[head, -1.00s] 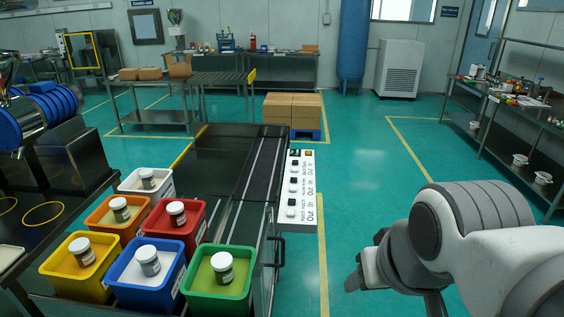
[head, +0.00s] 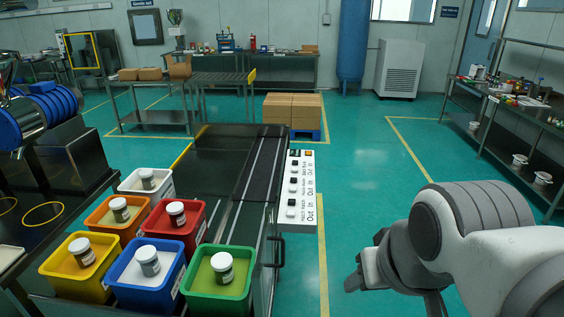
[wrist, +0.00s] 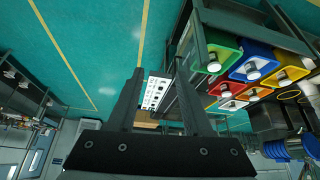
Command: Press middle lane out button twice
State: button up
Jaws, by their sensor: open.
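A white control panel (head: 298,190) runs along the right edge of the black conveyor table in the head view. It carries a column of small black and white buttons, with "Out" and "In" labels beside them. The middle lane's buttons (head: 293,185) are near its centre; the lettering is too small to read surely. The panel also shows in the wrist view (wrist: 156,94), between the fingers. My gripper (head: 390,284) is at the lower right of the head view, right of the panel and apart from it. In the wrist view its two fingers (wrist: 158,98) are spread and empty.
Colored bins with lidded jars, such as the green bin (head: 221,282), stand left of the panel. The conveyor table (head: 222,165) has a dark handle on its right side. Cardboard boxes (head: 292,110) stand behind. The green floor between panel and arm is clear.

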dwell(0.3)
grip_shut()
dwell(1.6)
